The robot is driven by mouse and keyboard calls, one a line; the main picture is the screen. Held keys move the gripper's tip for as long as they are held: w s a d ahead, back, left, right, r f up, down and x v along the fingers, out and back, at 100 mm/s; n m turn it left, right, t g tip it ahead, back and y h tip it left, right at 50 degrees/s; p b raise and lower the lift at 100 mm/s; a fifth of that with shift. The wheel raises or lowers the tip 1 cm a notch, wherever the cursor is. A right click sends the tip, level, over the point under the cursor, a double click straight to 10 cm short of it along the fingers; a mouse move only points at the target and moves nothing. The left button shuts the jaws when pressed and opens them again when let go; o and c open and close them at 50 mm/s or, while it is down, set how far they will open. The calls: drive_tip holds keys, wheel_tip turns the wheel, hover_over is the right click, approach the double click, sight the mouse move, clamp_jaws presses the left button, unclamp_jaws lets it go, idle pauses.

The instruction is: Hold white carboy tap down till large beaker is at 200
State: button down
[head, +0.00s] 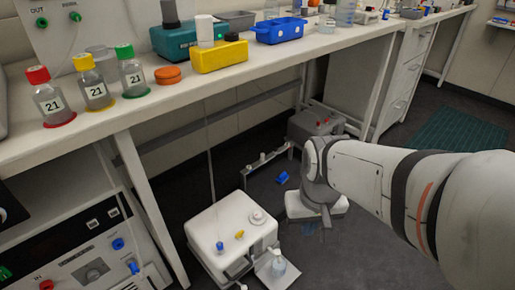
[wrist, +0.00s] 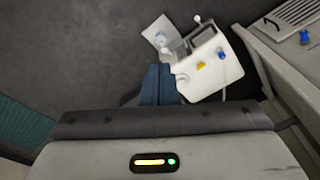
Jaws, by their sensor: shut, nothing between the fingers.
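The bench (head: 200,110) above holds several capped bottles, a yellow block (head: 219,57) and a blue tray (head: 279,31). A control unit (head: 85,255) stands left. The floor at right is open.

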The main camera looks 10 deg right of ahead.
drive_tip(key=shift+w, duration=0.25)
drive_tip(key=shift+w, duration=0.1)
drive_tip(key=w+f+n+p, duration=0.1)
drive_tip(key=w+f+n, duration=1.1)
drive_tip(key=w, duration=0.3)
drive_tip(key=w+f+n, duration=0.3)
drive_tip(key=f+n, duration=0.3)
drive_tip(key=f, duration=0.4)
drive_tip(key=w+f+n+g+p, duration=0.1)
drive_tip(key=w+f+n, duration=0.2)
drive_tip(key=f+n, duration=0.4)
wheel_tip(320, 180, down, 4)
drive_tip(key=shift+w+a+r, duration=0.2)
drive_tip(key=shift+a, duration=0.2)
